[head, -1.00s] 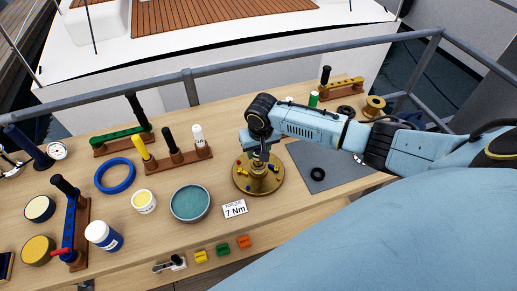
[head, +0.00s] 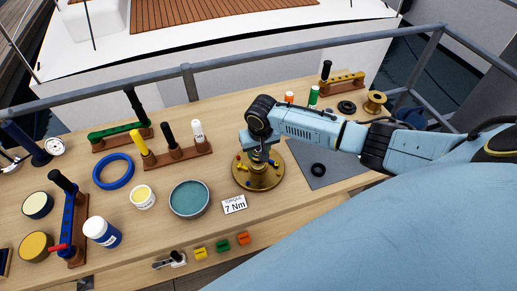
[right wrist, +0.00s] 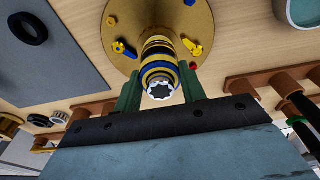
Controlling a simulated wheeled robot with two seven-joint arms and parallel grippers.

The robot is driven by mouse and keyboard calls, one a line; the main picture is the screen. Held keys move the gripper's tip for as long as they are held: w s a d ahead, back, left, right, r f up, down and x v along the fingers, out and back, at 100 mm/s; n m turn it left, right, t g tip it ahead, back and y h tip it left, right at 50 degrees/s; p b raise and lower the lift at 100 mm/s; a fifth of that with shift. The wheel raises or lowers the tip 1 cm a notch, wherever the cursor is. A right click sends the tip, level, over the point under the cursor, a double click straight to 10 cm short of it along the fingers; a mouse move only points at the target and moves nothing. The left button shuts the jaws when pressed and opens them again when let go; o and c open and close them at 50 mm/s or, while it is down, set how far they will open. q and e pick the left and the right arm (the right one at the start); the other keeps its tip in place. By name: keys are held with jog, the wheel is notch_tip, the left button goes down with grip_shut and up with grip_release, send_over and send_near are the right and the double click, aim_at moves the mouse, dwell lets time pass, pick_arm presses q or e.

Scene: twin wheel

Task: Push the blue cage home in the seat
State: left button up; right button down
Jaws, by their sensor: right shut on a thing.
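The brass round base (head: 270,182) stands on the bench with a post rising from its middle; it also fills the top of the right wrist view (right wrist: 122,15). My right gripper (head: 262,154) points down over this base. In the right wrist view its green fingers (right wrist: 160,82) stand on either side of the post and are shut on a banded stack. Blue and yellow bands (right wrist: 158,57) show there, below a silver toothed end (right wrist: 160,89). I cannot tell which band is the blue cage or whether it is fully seated. My left gripper is not in view.
Small blue, yellow and red pieces lie on the base. A teal dish (head: 190,199), a "7 Nm" card (head: 234,204) and a blue ring (head: 113,171) lie left of it. A grey mat (head: 325,165) with a black ring (head: 318,170) lies right. Tool racks stand behind.

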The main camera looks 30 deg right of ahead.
jog(key=shift+f+b, duration=0.3)
jog(key=shift+f, duration=0.35)
jog(key=c, duration=0.7)
grip_release()
jog(key=shift+c, duration=0.2)
notch_tip(320, 180, up, 13)
jog(key=s, duration=0.1)
jog(key=shift+s+a+r+p, duration=0.2)
jog(key=shift+s+p, duration=0.1)
jog(key=shift+s, duration=0.1)
jog(key=shift+f, duration=0.15)
